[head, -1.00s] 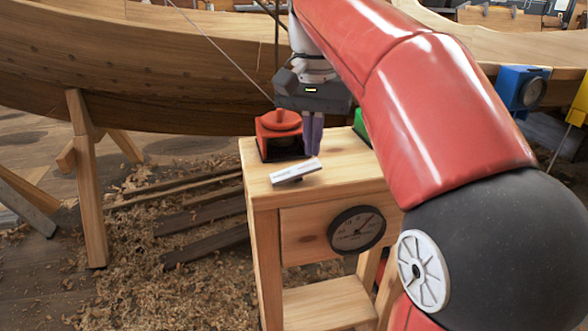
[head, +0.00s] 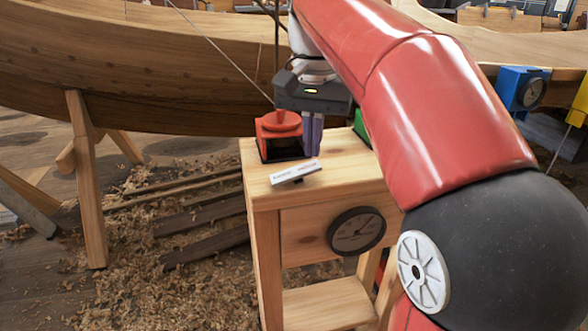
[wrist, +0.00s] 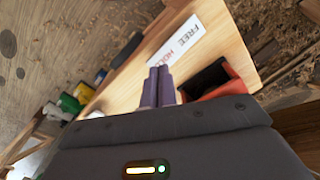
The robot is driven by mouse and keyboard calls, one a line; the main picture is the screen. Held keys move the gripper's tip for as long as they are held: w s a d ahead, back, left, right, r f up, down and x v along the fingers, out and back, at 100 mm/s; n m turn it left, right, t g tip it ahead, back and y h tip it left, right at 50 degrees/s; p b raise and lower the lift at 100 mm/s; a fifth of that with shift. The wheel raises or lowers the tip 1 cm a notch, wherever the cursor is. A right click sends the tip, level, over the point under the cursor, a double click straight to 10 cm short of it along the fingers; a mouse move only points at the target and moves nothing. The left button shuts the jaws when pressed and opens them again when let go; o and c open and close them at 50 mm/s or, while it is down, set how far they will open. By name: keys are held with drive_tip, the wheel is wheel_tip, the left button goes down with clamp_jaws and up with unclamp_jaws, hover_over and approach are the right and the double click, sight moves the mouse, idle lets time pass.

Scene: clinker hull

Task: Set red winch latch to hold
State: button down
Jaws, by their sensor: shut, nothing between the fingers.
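The red winch (head: 279,124) sits on the far left part of a wooden stand's top (head: 335,160). It has a dark opening at its front; in the wrist view its red and black body (wrist: 215,82) is at the right. A white label plate (head: 295,172) lies in front of it. In the wrist view the plate (wrist: 176,45) reads FREE, with HOLD in red partly behind my fingers. My gripper (head: 312,152) points down, fingers shut together and empty, just right of the winch and behind the plate. The fingers also show in the wrist view (wrist: 158,72). I cannot make out the latch lever.
A green object (head: 361,126) is behind my arm. Blue (head: 521,88) and yellow (head: 579,104) units stand at right. The wooden hull (head: 130,75) rises behind, with a trestle (head: 86,180) at left.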

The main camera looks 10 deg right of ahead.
sight(312, 165)
drive_tip(key=shift+f+b, duration=1)
drive_tip(key=shift+f, duration=0.45)
idle(1.1)
wheel_tip(312, 165, up, 5)
drive_tip(key=p, duration=0.5)
drive_tip(key=shift+r, duration=1.05)
drive_tip(key=s+f+n+t, duration=0.5)
drive_tip(key=s+f, duration=1)
drive_tip(key=f, duration=0.4)
drive_tip(key=shift+s+f+n+t, duration=0.2)
drive_tip(key=shift+n+t, duration=0.1)
drive_tip(key=shift+n, duration=0.2)
